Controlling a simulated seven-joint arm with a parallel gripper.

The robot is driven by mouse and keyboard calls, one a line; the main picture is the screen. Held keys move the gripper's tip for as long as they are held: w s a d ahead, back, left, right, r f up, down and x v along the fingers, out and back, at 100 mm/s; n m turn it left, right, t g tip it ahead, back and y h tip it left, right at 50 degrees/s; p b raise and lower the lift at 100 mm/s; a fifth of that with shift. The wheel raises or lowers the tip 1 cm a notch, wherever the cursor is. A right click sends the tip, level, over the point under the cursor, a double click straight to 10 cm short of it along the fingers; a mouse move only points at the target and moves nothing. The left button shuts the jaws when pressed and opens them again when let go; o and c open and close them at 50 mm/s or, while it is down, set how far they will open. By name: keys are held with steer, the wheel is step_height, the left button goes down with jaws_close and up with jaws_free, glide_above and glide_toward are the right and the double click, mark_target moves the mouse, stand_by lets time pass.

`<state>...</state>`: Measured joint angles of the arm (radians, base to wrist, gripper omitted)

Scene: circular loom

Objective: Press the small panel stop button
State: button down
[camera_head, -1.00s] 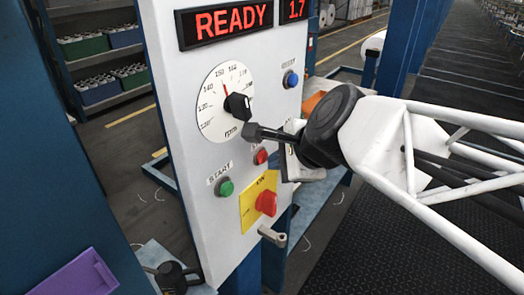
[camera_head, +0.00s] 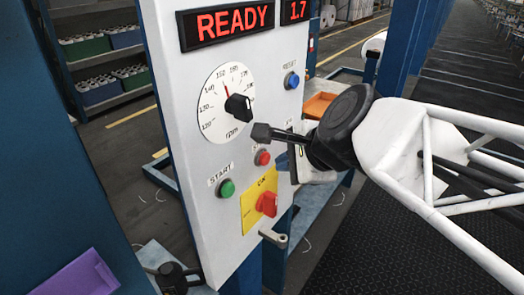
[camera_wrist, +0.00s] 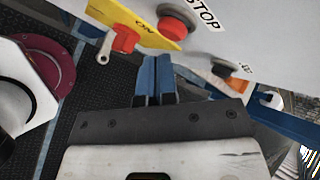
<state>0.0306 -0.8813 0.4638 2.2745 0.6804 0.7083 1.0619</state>
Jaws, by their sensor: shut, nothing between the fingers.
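The red stop button (camera_head: 262,157) sits on the white panel (camera_head: 185,130), below the dial knob and right of the green start button. In the wrist view the stop button (camera_wrist: 177,20) is a round red cap on a dark collar beside a STOP label. My gripper (camera_head: 262,132) is shut and empty. Its dark tip shows just above the button in the head view. In the wrist view the blue fingers of my gripper (camera_wrist: 157,62) lie together, with their tips below the button in the picture. A gap to the button shows there.
A red rotary switch (camera_head: 267,204) on a yellow plate is below the stop button. The green start button (camera_head: 226,188), blue reset button (camera_head: 291,80) and black dial knob (camera_head: 238,107) are nearby. A grey lever (camera_head: 273,237) juts from the panel's lower edge.

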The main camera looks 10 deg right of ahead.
steer(key=shift+f, duration=0.1)
stand_by(0.3)
steer(key=shift+s+d, duration=1.8)
steer(key=c, duration=1.8)
jaws_free()
stand_by(0.3)
